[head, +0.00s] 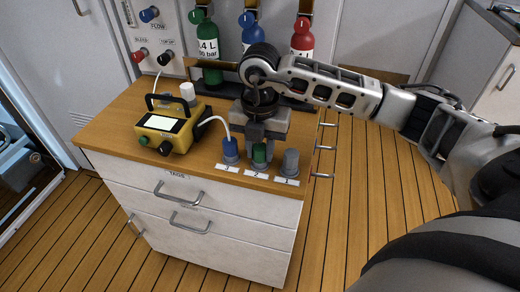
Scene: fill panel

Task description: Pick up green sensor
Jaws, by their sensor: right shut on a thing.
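The green sensor (260,153) is a small cylinder with a green body. It stands in the middle of a short row at the front right of the wooden cabinet top, behind a white number label (256,174). My right gripper (261,141) points down from above and is shut on the green sensor. The fingers hide its upper part. I cannot tell whether its base touches the top. My left gripper is not in view.
A blue sensor (230,150) with a white cable stands close on the left, a grey one (290,162) close on the right. A yellow analyser (171,129) sits to the left. Gas bottles (207,55) stand behind. The front left of the wooden top (120,135) is clear.

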